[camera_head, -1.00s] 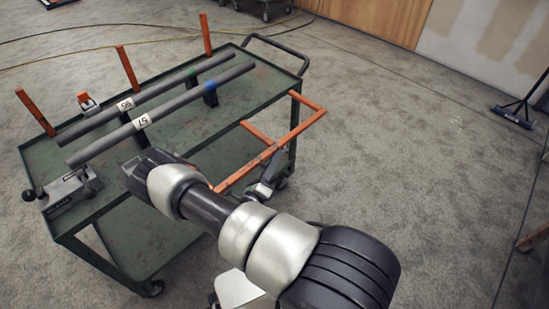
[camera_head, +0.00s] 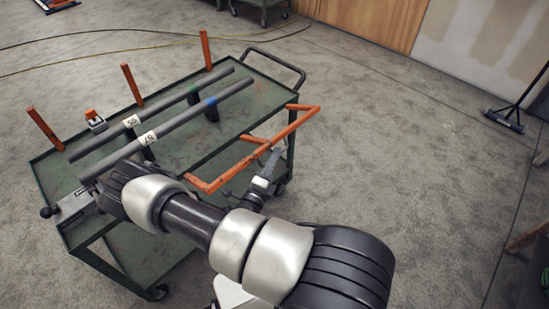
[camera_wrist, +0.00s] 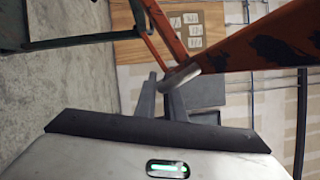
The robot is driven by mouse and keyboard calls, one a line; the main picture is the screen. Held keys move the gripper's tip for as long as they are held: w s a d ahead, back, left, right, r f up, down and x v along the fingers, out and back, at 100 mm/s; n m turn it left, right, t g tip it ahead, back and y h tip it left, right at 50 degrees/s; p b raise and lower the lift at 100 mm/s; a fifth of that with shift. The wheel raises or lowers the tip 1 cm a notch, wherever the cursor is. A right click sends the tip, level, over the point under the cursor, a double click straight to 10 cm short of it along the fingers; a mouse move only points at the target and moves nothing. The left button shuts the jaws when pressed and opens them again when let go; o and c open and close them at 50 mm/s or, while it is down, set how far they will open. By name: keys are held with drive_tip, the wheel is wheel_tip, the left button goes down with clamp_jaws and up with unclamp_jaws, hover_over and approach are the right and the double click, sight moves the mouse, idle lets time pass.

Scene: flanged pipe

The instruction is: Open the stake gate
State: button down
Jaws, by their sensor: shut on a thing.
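The stake gate (camera_head: 240,166) is an orange bar frame on the near long side of the green cart (camera_head: 262,92). It juts outward from the cart's edge, with its long outer bar away from the deck. My gripper (camera_head: 274,158) is at the middle of that outer bar, reaching it from below. In the wrist view, my two grey fingers (camera_wrist: 164,96) close on a rounded grey piece (camera_wrist: 181,76) against the orange bar (camera_wrist: 260,42). The exact contact is partly hidden.
Two grey pipes (camera_head: 200,107) with number labels lie along the cart deck. Orange stakes (camera_head: 132,84) stand along the far side. A clamp with a dark knob (camera_head: 62,208) sits at the left end.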

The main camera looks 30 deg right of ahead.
drive_tip(key=shift+r, duration=0.2)
drive_tip(key=c, duration=1.8)
unclamp_jaws()
drive_tip(key=shift+c, duration=0.2)
drive_tip(key=v, duration=1.7)
drive_tip(key=shift+a, duration=0.2)
drive_tip(key=shift+s, duration=0.1)
